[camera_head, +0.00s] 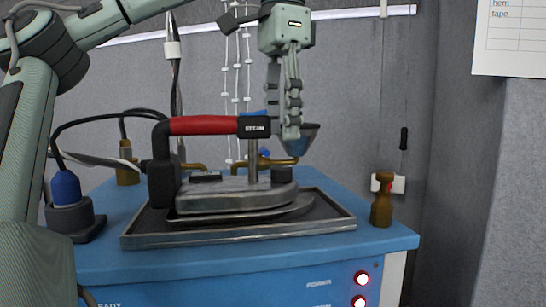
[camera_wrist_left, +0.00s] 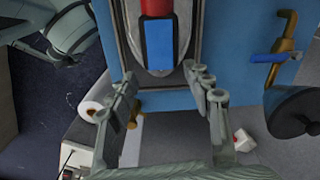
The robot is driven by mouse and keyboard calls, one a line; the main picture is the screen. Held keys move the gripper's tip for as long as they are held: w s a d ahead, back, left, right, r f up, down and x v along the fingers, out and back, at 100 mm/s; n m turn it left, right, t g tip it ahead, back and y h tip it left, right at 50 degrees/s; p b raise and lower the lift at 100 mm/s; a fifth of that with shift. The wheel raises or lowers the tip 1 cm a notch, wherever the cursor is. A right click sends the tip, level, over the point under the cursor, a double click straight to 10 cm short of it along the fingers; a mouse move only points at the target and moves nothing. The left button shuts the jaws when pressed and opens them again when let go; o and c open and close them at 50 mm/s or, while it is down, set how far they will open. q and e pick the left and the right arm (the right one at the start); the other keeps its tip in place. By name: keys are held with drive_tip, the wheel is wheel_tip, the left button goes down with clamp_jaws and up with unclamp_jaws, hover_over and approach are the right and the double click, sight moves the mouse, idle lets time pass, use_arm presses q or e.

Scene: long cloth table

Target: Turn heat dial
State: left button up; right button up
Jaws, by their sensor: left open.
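A steam iron (camera_head: 238,192) with a red handle (camera_head: 203,125) and a black "STEAM" block (camera_head: 254,127) rests on a dark tray (camera_head: 240,236). A dark round knob-like part (camera_head: 282,174) sits on the iron below the handle's right end; I cannot tell whether it is the heat dial. My left gripper (camera_head: 284,122) points down beside the handle's right end, and its fingers overlap the view there. In the left wrist view the open, empty fingers (camera_wrist_left: 165,95) stand on either side of the iron's tip, with a blue part (camera_wrist_left: 158,45) above. My right gripper is not in view.
The tray stands on a blue cabinet (camera_head: 310,265) with lit red switches (camera_head: 361,278). A blue-topped plug (camera_head: 66,188) is at left, a brass fitting (camera_head: 382,203) at right. A funnel (camera_head: 301,141) and brass pipes (camera_head: 264,162) lie behind the iron. Cords hang at the wall.

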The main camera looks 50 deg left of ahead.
sight(281, 167)
use_arm(q)
wheel_tip(281, 167, down, 6)
drive_tip(key=shift+f, duration=0.1)
drive_tip(key=shift+c, duration=0.3)
clamp_jaws()
drive_tip(key=shift+m, duration=1.6)
drive_tip(key=shift+o, duration=0.3)
unclamp_jaws()
